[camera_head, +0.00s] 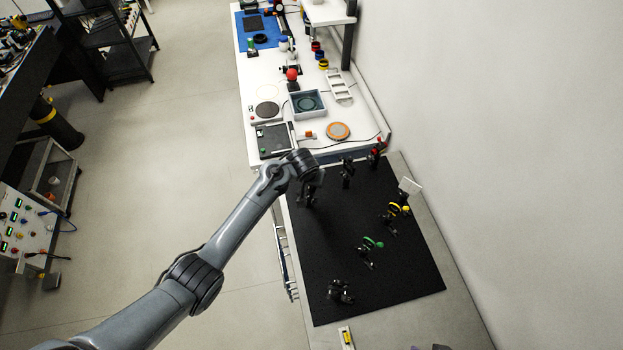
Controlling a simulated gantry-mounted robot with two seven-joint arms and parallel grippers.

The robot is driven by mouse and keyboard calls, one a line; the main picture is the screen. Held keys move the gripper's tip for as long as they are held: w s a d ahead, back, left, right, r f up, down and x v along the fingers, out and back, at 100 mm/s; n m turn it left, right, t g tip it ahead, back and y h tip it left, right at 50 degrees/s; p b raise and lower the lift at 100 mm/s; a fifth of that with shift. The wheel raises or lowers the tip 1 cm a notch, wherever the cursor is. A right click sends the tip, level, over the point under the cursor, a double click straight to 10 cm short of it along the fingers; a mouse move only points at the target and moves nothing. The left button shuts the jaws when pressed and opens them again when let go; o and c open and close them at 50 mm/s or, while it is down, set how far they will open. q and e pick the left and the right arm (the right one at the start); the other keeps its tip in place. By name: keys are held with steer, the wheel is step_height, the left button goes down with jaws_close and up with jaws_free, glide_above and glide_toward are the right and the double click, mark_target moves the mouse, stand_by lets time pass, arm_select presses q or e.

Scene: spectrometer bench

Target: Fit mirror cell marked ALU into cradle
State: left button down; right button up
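The black optics board (325,250) lies on the bench and carries several small black mounts. One mount has a green ring (373,243), one has a yellow ring (402,209) with a clear square plate (410,186) beside it, and one has a red part (376,152). Plain black mounts stand at the back (347,172) and front (340,292). No ALU marking is readable, so I cannot tell which is the mirror cell or the cradle. My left gripper (309,193) points down over the board's back left corner. Its fingers are dark and unclear. My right gripper does not show clearly.
A white bench (300,140) behind the board holds a blue-grey tray (307,104), an orange-rimmed disc (338,131), a white rack (339,85) and a black-topped device (273,140). A yellow level (346,338) lies in front.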

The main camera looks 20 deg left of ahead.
arm_select(q)
steer(key=shift+f+b, duration=0.35)
steer(key=shift+f, duration=0.3)
steer(key=shift+r, duration=0.2)
steer(key=shift+r+p, duration=0.55)
steer(key=shift+p, duration=0.35)
steer(key=shift+r+p, duration=0.25)
steer(key=shift+p, duration=0.05)
steer(key=shift+f, duration=0.35)
steer(key=shift+f+b, duration=0.65)
